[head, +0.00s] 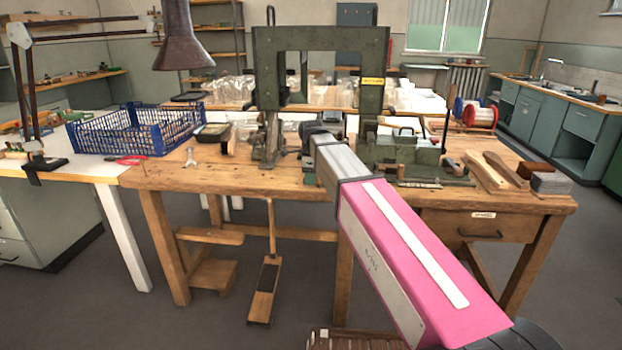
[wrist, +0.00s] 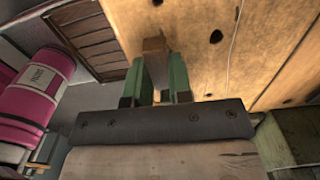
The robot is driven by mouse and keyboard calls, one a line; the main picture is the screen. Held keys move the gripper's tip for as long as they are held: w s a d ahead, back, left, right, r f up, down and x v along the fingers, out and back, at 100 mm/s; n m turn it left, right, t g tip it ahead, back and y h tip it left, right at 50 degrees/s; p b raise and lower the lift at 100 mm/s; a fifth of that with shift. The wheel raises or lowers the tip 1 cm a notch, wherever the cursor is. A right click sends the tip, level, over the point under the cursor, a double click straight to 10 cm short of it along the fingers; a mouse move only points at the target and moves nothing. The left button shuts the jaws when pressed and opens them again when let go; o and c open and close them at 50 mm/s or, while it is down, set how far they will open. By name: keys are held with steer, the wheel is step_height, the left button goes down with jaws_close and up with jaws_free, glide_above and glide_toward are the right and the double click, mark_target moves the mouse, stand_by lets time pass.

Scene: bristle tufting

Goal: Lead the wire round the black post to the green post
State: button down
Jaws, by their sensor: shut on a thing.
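In the wrist view my gripper (wrist: 160,75) has two green fingers either side of a small brown block (wrist: 153,46), shut on it. The block is over or against a wooden surface with dark holes. A thin pale line (wrist: 235,45), perhaps the wire, runs along that wood to the right of the fingers. I cannot tell whether it joins the block. In the head view my pink and grey arm reaches to the bench and hides the gripper and the work there. I cannot make out the black post or the green post for certain.
A green machine frame (head: 268,70) stands on the wooden bench (head: 190,178) around the arm's far end. A blue crate (head: 130,130) is at left. Wooden blocks (head: 487,170) and a red-flanged spool (head: 480,116) are at right. The bench's front left is mostly clear.

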steer(key=shift+f, duration=0.4)
stand_by(0.3)
steer(key=c, duration=0.5)
jaws_free()
steer(key=shift+c, duration=0.2)
steer(key=shift+r, duration=0.15)
steer(key=shift+r, duration=3.45)
